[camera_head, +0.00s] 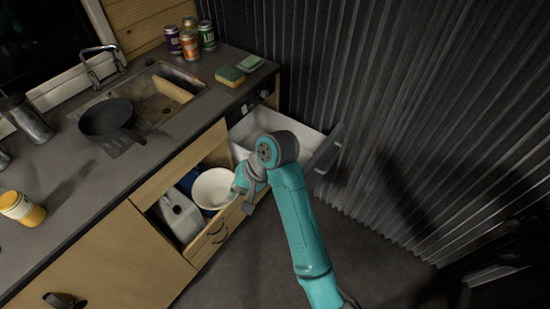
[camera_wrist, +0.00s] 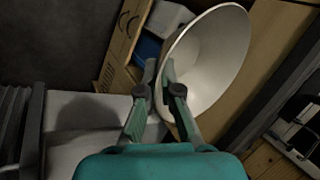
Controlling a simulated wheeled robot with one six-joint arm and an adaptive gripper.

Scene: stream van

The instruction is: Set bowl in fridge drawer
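The white bowl (camera_head: 211,187) is at the open lower cabinet in the head view, left of my gripper (camera_head: 238,187). In the wrist view the bowl (camera_wrist: 215,60) is tilted, its hollow side showing. My gripper's fingers (camera_wrist: 161,75) are close together at the bowl's near rim, one on each side of it, and look shut on it. The fridge drawer (camera_head: 312,138) is pulled open, pale inside, right of the cabinet. My arm hides part of it in the head view. Its pale inside also shows at lower left in the wrist view (camera_wrist: 85,150).
A white jug (camera_head: 181,217) and a blue thing (camera_wrist: 149,48) are in the open cabinet by the bowl. The counter above holds a black pan (camera_head: 106,118), a sink, several cans (camera_head: 190,44) and sponges (camera_head: 230,76). A corrugated wall (camera_head: 400,120) stands close right of the fridge drawer.

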